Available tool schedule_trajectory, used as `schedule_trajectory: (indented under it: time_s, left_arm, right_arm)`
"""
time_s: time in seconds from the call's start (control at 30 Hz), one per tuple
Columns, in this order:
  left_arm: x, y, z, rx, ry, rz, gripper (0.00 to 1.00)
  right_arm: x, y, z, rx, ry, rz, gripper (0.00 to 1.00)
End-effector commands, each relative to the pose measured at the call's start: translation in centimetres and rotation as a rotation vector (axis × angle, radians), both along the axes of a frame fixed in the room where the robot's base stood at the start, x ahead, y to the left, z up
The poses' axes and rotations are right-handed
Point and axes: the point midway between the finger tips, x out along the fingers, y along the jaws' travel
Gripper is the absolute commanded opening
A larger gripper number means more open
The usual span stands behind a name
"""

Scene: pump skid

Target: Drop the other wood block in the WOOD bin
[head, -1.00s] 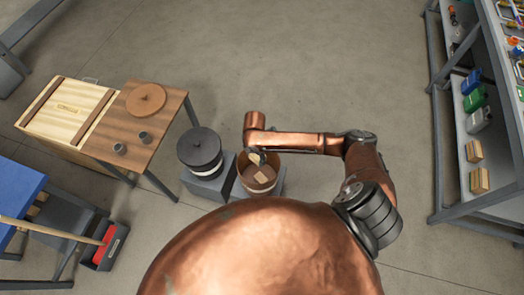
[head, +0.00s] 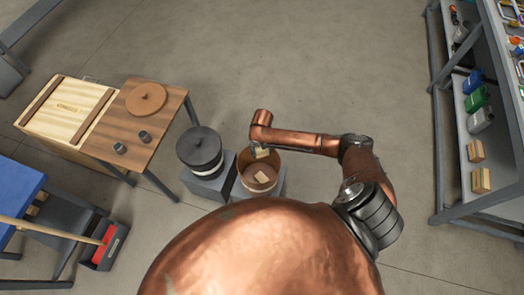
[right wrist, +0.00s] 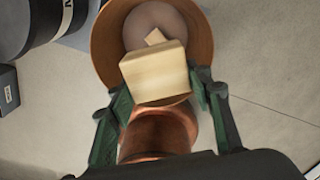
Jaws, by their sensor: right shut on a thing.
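My right gripper (right wrist: 158,88) is shut on a pale wood block (right wrist: 157,70), which fills the middle of the right wrist view. In the head view the held block (head: 261,153) shows small below my right wrist, over the far part of the round brown bin (head: 276,178). The open bin's rim (right wrist: 103,47) lies behind the held block in the right wrist view. Another wood block (head: 261,176) lies inside the bin, and it shows partly in the right wrist view (right wrist: 154,37). No bin label is readable. My left gripper is not in view.
A dark round bin with a lid (head: 199,147) stands on a grey base just left of the brown bin. A wooden table (head: 160,118) with a round brown lid (head: 146,99) is farther left. Shelving (head: 462,130) stands at the right. The floor beyond is clear.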

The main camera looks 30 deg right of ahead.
Motion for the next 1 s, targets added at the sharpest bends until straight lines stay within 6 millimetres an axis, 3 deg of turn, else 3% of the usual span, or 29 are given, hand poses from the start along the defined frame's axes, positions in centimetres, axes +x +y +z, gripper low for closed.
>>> schedule_trajectory:
  time_s: [0.03, 0.3, 0.7, 0.73, 1.0]
  left_arm:
    - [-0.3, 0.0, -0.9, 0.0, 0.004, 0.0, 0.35]
    - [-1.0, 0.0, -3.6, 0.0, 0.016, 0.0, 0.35]
    - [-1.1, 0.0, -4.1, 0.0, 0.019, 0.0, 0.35]
    - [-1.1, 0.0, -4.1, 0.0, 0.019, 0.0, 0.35]
    - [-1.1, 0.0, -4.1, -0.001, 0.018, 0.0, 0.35]
  right_arm:
    - [-0.1, 0.0, -1.1, 0.0, 0.002, 0.0, 0.22]
    - [-0.1, 0.0, -4.2, 0.0, 0.002, -0.001, 0.22]
    - [0.0, 0.0, -4.7, -0.001, -0.001, -0.002, 0.22]
    - [0.0, 0.0, -4.7, -0.001, -0.001, -0.002, 0.48]
    - [0.0, 0.0, -4.7, -0.001, 0.0, -0.002, 0.66]
